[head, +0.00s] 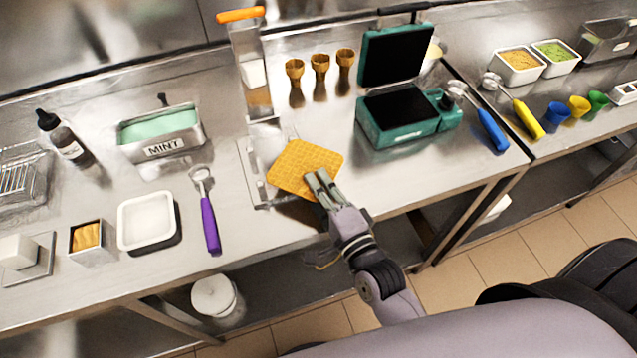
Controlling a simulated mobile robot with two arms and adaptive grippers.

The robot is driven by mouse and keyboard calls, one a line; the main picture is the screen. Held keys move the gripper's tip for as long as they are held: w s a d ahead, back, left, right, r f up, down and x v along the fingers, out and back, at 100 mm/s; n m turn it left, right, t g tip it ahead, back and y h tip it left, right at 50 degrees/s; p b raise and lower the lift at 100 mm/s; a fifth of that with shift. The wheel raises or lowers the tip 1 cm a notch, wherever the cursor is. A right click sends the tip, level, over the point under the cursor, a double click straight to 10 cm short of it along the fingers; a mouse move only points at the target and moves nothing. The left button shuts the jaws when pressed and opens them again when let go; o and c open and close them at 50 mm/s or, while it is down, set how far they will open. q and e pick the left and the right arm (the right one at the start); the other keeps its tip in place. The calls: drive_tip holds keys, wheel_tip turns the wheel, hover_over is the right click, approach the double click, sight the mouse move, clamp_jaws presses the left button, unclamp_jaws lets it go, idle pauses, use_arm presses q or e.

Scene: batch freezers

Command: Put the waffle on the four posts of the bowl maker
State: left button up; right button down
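The waffle (304,167) is a flat golden square with a grid pattern. It lies about level over the base of the bowl maker (257,185), a metal stand with an upright back and an orange handle (241,15). The waffle hides most of the base and its posts, so I cannot tell whether it rests on them. My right gripper (318,182) is at the waffle's near right edge, with its two fingers close together and overlapping the waffle in the picture. Whether they pinch it is not clear. My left gripper is out of view.
An open teal waffle iron (397,118) stands to the right. Several small cone-shaped cups (320,65) stand behind the waffle. On the left are a purple-handled scoop (209,224), a white dish (147,220) and a mint tub (161,135). The counter's front edge runs below the gripper.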

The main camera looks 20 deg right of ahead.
drive_tip(key=shift+s+f, duration=0.15)
drive_tip(key=shift+f, duration=0.05)
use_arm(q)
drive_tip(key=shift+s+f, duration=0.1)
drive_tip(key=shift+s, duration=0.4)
use_arm(e)
drive_tip(key=c, duration=1.8)
unclamp_jaws()
drive_tip(key=shift+r, duration=0.1)
drive_tip(key=shift+r, duration=0.2)
use_arm(q)
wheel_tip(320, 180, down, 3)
drive_tip(key=b, duration=0.3)
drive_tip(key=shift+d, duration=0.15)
use_arm(e)
drive_tip(key=s+d, duration=0.2)
drive_tip(key=s, duration=0.9)
drive_tip(key=shift+s+f, duration=0.15)
drive_tip(key=shift+s, duration=0.2)
